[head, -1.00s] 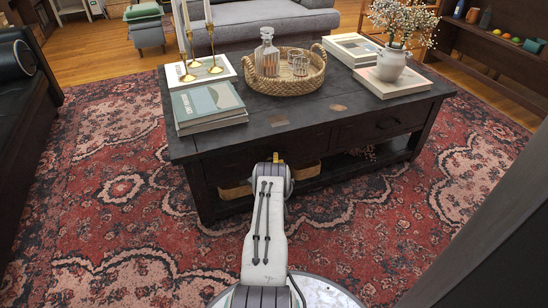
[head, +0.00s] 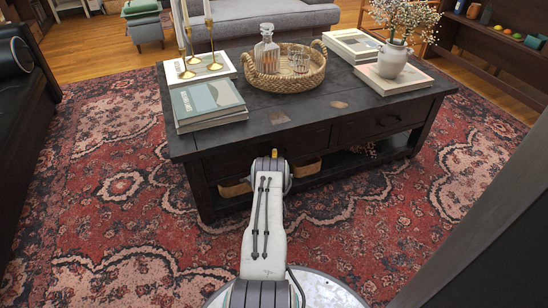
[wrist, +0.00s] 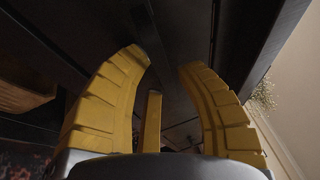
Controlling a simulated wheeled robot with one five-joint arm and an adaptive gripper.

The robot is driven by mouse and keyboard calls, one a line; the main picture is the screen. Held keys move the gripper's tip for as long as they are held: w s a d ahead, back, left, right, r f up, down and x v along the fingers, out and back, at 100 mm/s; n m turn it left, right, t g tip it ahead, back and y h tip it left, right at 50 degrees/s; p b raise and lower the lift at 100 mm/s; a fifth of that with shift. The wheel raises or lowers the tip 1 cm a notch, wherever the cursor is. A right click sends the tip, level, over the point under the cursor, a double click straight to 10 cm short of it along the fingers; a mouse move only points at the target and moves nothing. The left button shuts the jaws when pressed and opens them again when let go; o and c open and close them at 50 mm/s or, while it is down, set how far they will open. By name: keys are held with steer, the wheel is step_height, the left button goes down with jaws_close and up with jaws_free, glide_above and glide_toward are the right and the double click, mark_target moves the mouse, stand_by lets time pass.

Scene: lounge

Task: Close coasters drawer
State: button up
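The dark wooden coffee table (head: 300,115) stands ahead of me in the head view. A drawer front with a dark handle (head: 388,122) shows at the right of its front side and looks flush. The left part of the front is partly hidden behind my arm. No label tells which drawer holds coasters. My gripper (wrist: 165,62) has two yellow fingers spread apart with nothing between them. It is close to dark wood of the table (wrist: 185,25); I cannot tell whether it touches. In the head view my arm mostly hides the gripper.
The tabletop holds a woven tray (head: 262,82) with a decanter, stacked books (head: 208,102), brass candlesticks and a flower vase (head: 393,62). Baskets (head: 236,189) sit on the lower shelf. Open red rug (head: 120,190) lies left. A dark post (head: 480,235) stands close at right.

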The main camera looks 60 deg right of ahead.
steer(key=v, duration=0.7)
steer(key=shift+s+d, duration=0.1)
stand_by(0.6)
